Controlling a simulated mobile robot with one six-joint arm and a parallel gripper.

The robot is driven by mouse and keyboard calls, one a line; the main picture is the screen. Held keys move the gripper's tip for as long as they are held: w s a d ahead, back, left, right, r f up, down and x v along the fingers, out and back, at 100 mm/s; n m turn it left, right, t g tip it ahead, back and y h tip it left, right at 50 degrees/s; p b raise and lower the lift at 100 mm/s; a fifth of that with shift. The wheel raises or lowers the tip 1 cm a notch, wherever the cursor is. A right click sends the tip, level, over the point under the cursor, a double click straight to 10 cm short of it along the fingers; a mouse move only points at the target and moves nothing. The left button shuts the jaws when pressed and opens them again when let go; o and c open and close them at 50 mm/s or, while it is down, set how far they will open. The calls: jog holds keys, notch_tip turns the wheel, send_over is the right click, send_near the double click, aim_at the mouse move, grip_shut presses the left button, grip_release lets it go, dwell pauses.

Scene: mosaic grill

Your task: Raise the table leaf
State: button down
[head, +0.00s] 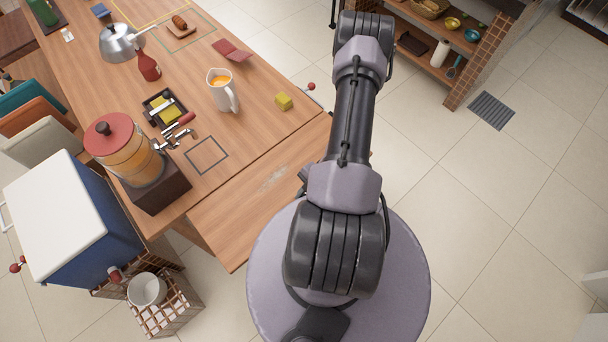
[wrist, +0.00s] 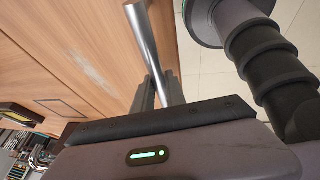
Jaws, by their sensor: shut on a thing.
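The table leaf (head: 262,192) is a plain wooden panel at the near end of the long wooden table (head: 232,135). A thin seam divides the two. The leaf looks close to level with the tabletop, but I cannot tell its exact angle. In the wrist view the leaf (wrist: 115,45) fills the upper left, with a pale scuff on it. My gripper (wrist: 160,92) is shut on this bar. In the head view my arm hides the gripper and the leaf's right part.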

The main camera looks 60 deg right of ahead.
jog(key=shift+w+d, duration=0.1)
jog(key=c, duration=1.4)
grip_release()
jog(key=shift+w, duration=0.15)
jog(key=shift+o, duration=0.2)
jog(key=p+v, duration=0.6)
jog(key=v, duration=1.1)
jog(key=shift+r, duration=0.25)
